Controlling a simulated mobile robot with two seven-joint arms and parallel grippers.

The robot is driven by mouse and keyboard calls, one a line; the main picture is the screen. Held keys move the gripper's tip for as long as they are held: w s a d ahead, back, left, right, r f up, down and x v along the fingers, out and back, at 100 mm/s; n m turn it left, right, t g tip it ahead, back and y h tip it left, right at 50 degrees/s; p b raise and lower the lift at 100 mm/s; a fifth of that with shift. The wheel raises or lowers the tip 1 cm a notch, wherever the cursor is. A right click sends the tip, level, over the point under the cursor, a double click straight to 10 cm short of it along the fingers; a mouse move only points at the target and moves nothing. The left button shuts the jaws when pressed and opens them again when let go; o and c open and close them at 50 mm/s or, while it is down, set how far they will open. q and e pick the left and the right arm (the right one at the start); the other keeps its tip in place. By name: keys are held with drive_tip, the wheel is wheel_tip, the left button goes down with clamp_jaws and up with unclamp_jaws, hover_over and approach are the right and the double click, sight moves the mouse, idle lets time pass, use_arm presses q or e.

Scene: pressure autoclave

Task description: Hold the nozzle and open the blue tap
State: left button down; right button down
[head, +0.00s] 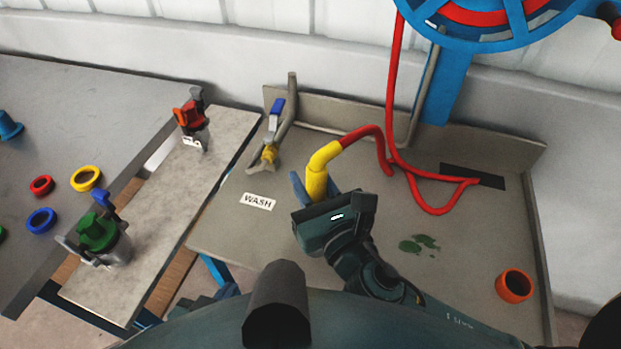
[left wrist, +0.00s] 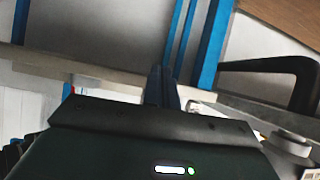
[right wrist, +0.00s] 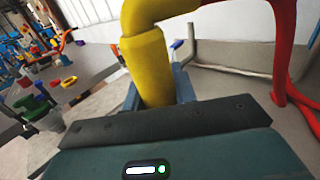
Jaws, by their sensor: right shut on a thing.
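The yellow nozzle (head: 318,172) is on the end of a red hose and stands roughly upright over the wash table. My right gripper (head: 308,190) is shut on its lower part; the nozzle also shows between the fingers in the right wrist view (right wrist: 150,68). The blue tap (head: 276,112) is a lever on a grey pipe with a brass fitting, behind and left of the nozzle, apart from both grippers. My left gripper (left wrist: 162,88) is low beside the table; its fingers look together and empty in the left wrist view. In the head view it is mostly hidden.
The red hose (head: 395,90) hangs from a blue reel (head: 490,15) and loops on the table (head: 470,260). An orange ring (head: 515,286) lies at right.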

drive_tip(key=shift+f+b, duration=0.6)
drive_tip(key=shift+f, duration=0.35)
use_arm(q)
drive_tip(key=shift+w+d+f+n+t+b, duration=0.1)
drive_tip(key=shift+d+f+n+t+b, duration=0.1)
drive_tip(key=shift+f+b, duration=0.4)
drive_tip(key=shift+w+d+f+n+t+b, duration=0.1)
drive_tip(key=shift+d+f+b, duration=0.15)
drive_tip(key=shift+b, duration=0.55)
use_arm(e)
drive_tip(key=shift+f, duration=1.95)
